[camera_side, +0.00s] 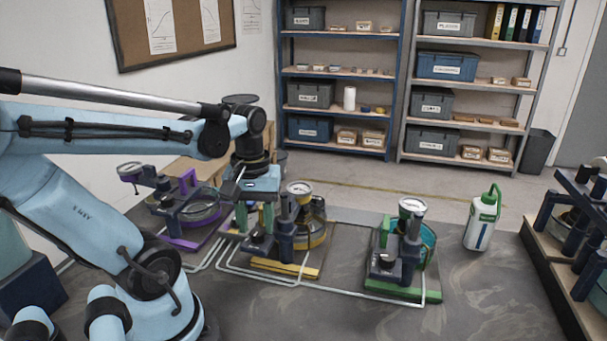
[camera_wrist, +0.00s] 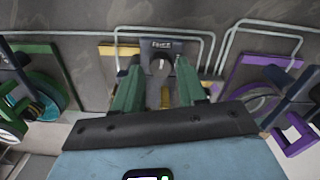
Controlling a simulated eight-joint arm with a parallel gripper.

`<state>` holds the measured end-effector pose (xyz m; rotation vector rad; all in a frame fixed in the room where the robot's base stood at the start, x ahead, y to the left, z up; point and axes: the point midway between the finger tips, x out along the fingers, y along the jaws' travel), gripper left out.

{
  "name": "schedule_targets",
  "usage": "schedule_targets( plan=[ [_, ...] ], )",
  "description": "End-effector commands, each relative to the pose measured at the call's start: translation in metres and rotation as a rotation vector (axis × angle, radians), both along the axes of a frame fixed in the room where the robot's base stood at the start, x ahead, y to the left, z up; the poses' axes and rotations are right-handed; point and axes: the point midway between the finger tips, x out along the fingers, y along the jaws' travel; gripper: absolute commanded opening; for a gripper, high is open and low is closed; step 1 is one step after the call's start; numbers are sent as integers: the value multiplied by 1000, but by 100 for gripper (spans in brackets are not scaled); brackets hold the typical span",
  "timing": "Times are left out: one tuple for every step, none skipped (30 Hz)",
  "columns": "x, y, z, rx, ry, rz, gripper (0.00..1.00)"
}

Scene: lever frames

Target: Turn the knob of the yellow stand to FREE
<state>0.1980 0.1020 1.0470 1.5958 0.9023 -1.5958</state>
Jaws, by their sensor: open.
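The yellow stand (camera_side: 289,266) is the middle one of three similar stands, with a yellow strip along its front, a dark post and a round dial on top. Its dark knob (camera_side: 259,239) is low at the front left. In the wrist view the knob (camera_wrist: 160,66) shows between my two green fingers, under a small label too blurred to read with certainty. My gripper (camera_side: 251,231) points down over the knob, open, with a finger on either side. It also shows in the wrist view (camera_wrist: 158,85). I cannot tell whether the fingers touch the knob.
A purple stand (camera_side: 185,241) is close on the left; a green stand (camera_side: 402,291) is on the right. A white bottle with a green top (camera_side: 482,222) stands beyond it. Pale tubing runs along the bench.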

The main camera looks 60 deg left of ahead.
Motion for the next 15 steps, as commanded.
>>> schedule_targets(
  plan=[
    [-1, 0, 7, 0, 0, 0, 41],
    [0, 0, 11, 0, 0, 0, 41],
    [0, 0, 17, 0, 0, 0, 41],
    [0, 0, 21, 0, 0, 0, 41],
    [0, 0, 25, 0, 0, 0, 41],
    [-1, 0, 31, 0, 0, 0, 41],
    [0, 0, 35, 0, 0, 0, 41],
    [0, 0, 40, 0, 0, 0, 41],
    [0, 0, 46, 0, 0, 0, 41],
    [0, 0, 50, 0, 0, 0, 41],
    [-1, 0, 55, 0, 0, 0, 41],
    [0, 0, 61, 0, 0, 0, 41],
    [0, 0, 66, 0, 0, 0, 41],
    [0, 0, 70, 0, 0, 0, 41],
    [0, 0, 75, 0, 0, 0, 41]
  ],
)
